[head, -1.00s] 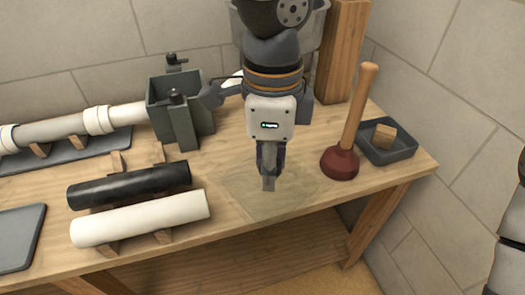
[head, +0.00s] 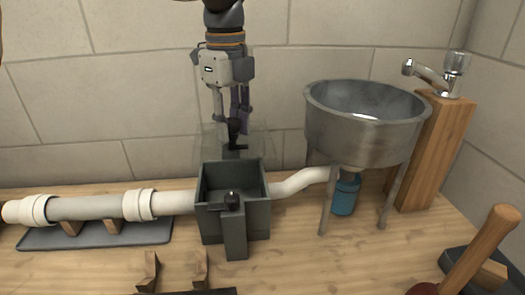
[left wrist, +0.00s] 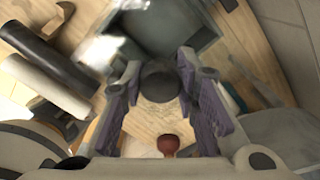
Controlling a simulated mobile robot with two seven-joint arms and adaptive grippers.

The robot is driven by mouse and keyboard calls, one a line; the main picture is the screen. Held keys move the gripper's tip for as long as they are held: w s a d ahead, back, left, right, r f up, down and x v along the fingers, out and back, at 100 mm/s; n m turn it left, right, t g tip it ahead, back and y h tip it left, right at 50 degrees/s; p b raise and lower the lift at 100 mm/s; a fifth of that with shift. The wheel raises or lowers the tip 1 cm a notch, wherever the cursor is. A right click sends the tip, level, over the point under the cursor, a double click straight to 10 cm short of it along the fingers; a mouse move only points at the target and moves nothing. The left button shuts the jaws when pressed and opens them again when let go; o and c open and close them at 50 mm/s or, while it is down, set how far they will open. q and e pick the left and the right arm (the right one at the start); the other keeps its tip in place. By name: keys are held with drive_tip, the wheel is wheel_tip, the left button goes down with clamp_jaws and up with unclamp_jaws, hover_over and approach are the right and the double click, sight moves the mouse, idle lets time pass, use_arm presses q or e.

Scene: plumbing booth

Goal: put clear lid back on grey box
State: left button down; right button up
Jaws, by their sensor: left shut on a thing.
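The grey box (head: 258,216) is open at the top and stands on the workbench, with white pipes joining it from left and right. My left gripper (head: 237,132) points down over the back of the box and is shut on the dark knob of the clear lid (head: 261,142). The lid is faint and see-through; it appears above the box's back rim, and its exact gap to the rim cannot be told. In the left wrist view the round dark knob (left wrist: 159,82) sits between the fingers and the grey box (left wrist: 165,28) lies beyond. My right gripper is out of view.
A metal basin (head: 362,135) on legs stands close on the right, by a wooden post (head: 438,150) with a tap. A plunger (head: 484,245) is at the front right.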

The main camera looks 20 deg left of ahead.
use_arm(q)
drive_tip(key=shift+w+a+r, duration=0.15)
drive_tip(key=shift+w+a, duration=0.05)
drive_tip(key=shift+a, duration=0.5)
drive_tip(key=shift+s+d+f, duration=0.15)
drive_tip(key=shift+d+f, duration=0.05)
drive_tip(key=shift+f, duration=0.7)
wheel_tip(320, 180, down, 7)
drive_tip(key=shift+r, duration=0.15)
drive_tip(key=shift+f, duration=0.45)
drive_tip(key=c, duration=1.2)
unclamp_jaws()
wheel_tip(320, 180, up, 12)
